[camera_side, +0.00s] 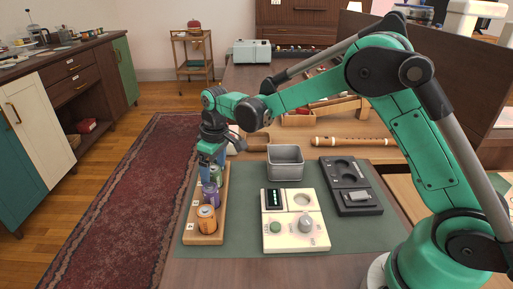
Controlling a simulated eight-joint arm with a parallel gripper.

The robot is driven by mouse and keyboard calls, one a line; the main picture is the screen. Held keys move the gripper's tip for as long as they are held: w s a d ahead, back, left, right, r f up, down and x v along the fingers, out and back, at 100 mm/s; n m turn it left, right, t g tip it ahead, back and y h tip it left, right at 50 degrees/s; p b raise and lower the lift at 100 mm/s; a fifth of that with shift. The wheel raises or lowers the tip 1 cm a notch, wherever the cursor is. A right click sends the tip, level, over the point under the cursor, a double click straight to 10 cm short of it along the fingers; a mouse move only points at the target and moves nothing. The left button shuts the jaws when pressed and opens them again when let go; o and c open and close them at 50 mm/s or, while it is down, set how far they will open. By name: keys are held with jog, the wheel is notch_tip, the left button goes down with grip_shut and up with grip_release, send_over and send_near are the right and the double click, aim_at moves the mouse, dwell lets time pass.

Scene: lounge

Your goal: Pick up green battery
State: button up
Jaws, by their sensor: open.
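A wooden rack (222,225) at the left of the green mat holds a row of upright batteries. An orange battery (207,218) stands at the near end and a purple battery (212,194) behind it. A green battery (215,174) stands behind the purple one and is partly hidden by my gripper. My gripper (208,162) points down over the far part of the rack, close to the green battery. The jaws are open. I cannot tell whether the fingers touch or surround the green battery.
A red rug (130,205) covers the floor at left.

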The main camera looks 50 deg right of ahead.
jog(key=shift+f, duration=0.4)
grip_shut()
